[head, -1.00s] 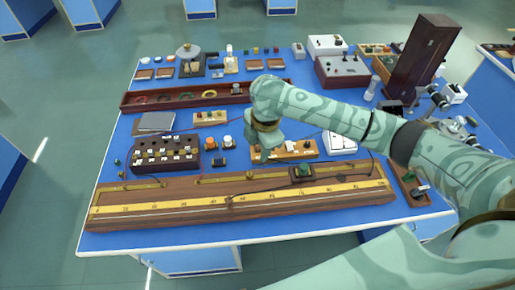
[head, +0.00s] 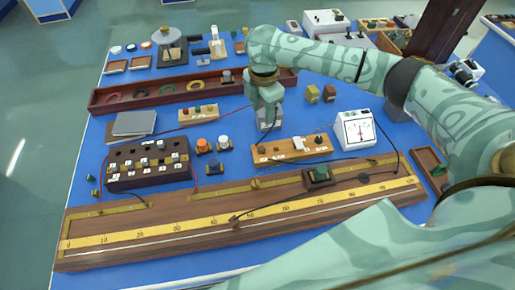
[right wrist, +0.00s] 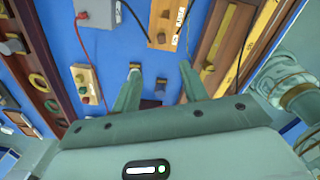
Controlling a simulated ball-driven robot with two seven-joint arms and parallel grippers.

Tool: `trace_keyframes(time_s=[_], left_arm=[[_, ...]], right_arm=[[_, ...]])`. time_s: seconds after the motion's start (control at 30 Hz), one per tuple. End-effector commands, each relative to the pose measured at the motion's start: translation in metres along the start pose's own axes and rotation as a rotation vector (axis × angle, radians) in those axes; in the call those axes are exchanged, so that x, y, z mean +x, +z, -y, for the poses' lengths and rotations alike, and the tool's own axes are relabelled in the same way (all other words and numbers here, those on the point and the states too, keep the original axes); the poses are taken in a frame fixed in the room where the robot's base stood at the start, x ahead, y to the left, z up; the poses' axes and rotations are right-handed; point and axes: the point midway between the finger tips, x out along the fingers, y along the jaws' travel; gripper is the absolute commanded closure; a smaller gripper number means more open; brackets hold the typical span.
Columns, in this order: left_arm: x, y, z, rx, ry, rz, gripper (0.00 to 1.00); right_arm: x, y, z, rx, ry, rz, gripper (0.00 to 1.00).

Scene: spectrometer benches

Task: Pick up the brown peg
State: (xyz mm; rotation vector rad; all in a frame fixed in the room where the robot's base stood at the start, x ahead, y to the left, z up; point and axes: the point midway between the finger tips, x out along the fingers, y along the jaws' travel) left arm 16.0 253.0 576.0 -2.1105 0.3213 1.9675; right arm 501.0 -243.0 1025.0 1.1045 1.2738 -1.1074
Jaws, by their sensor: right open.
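A small brown block-like piece (head: 329,93), the likeliest brown peg, stands on the blue bench in the head view. An olive-tan piece (head: 312,94) of similar size stands just left of it. My right gripper (head: 267,122) points down over the bench, to the left of both and apart from them. In the right wrist view its two fingers (right wrist: 151,92) are spread with nothing held. Small dark pieces with tan tops (right wrist: 160,88) show beyond and between the fingers; I cannot tell whether either is the peg. My left gripper is not in view.
A wooden terminal block (head: 292,149) lies in front of the right gripper, with a white meter (head: 355,130) to its right. A long tray with rings (head: 135,96) lies behind. A plug box (head: 147,178) and long ruler board (head: 120,240) fill the front left.

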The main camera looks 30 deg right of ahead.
Motion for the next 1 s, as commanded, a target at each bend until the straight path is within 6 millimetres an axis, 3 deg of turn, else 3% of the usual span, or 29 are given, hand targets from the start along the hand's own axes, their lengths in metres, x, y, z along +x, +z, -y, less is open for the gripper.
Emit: trace_keyframes(time_s=[0.4, 0.73, 1.0], left_arm=[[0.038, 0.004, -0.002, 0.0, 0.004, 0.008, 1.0], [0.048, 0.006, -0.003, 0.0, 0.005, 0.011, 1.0], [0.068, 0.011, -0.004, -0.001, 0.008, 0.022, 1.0]], right_arm=[[0.094, -0.001, 0.001, 0.001, -0.004, -0.001, 0.56], [0.12, 0.0, 0.001, 0.0, -0.001, 0.0, 0.56], [0.163, 0.001, 0.003, -0.001, -0.004, 0.0, 0.56]])
